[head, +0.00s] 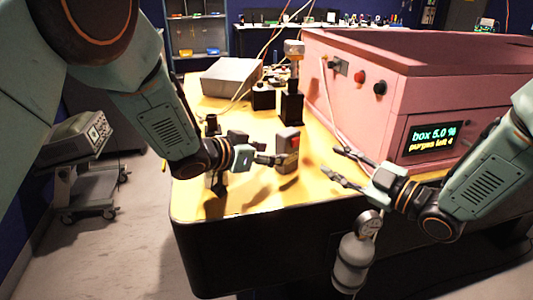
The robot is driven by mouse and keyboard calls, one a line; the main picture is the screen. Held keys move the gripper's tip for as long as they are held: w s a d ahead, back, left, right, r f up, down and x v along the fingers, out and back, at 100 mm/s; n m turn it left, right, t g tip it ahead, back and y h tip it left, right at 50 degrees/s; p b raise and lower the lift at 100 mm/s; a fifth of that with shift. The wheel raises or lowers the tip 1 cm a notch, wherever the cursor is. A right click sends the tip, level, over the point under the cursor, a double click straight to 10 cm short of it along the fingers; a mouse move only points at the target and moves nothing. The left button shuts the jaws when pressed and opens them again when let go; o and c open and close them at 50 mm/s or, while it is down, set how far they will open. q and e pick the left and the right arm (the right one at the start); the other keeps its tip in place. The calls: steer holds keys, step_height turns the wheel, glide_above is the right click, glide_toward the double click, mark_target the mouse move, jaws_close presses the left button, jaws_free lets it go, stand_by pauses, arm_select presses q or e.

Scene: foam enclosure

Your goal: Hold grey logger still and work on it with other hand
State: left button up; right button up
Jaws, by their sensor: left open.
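A small upright grey device with a red patch, which looks like the grey logger (285,138), stands on the yellow table top. My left gripper (284,159) reaches in from the left and is at the logger's lower part. Its jaws are open, and I cannot tell whether a finger touches the logger. My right gripper (336,163) is open and empty, to the right of the logger and apart from it, with its fingers pointing left near the pink box.
The pink box (420,95) with a lit display fills the table's right side. Black stands (291,108) and a larger grey case (231,77) are farther back. A gas bottle with a gauge (353,262) hangs at the front edge.

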mark_target(288, 153)
arm_select(q)
steer(key=x, duration=0.7)
steer(key=shift+w+f, duration=0.1)
steer(key=shift+f, duration=0.05)
arm_select(e)
steer(key=shift+w, duration=0.1)
arm_select(q)
jaws_close()
arm_select(e)
jaws_close()
stand_by(0.5)
arm_select(q)
steer(key=shift+f, duration=0.1)
stand_by(1.0)
arm_select(e)
steer(key=shift+a, duration=0.1)
